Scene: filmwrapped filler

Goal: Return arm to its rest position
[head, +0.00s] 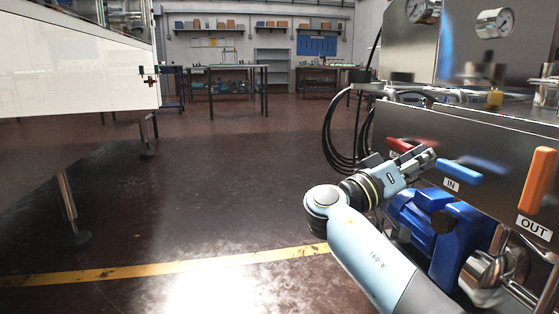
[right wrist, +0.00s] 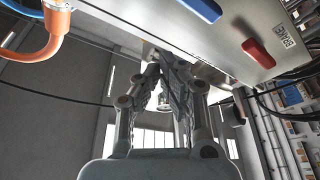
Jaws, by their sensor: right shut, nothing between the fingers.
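My right arm reaches in from the bottom right of the head view. Its gripper (head: 426,158) is in front of the steel machine's panel, between a red handle (head: 400,146) and a blue handle (head: 458,172) marked IN. In the right wrist view my right gripper (right wrist: 164,72) points up, its fingers close together with nothing held. The blue handle (right wrist: 202,8) and red handle (right wrist: 258,52) show on the panel above the fingers. I cannot tell from these views how far the fingertips are from the panel. My left gripper is not in view.
The steel machine (head: 480,140) fills the right side, with an orange handle (head: 539,178) marked OUT, a blue pump (head: 432,222) below and black hoses (head: 343,135) at its left. A white-sided machine (head: 75,70) stands at left. Open floor (head: 210,180) lies between them.

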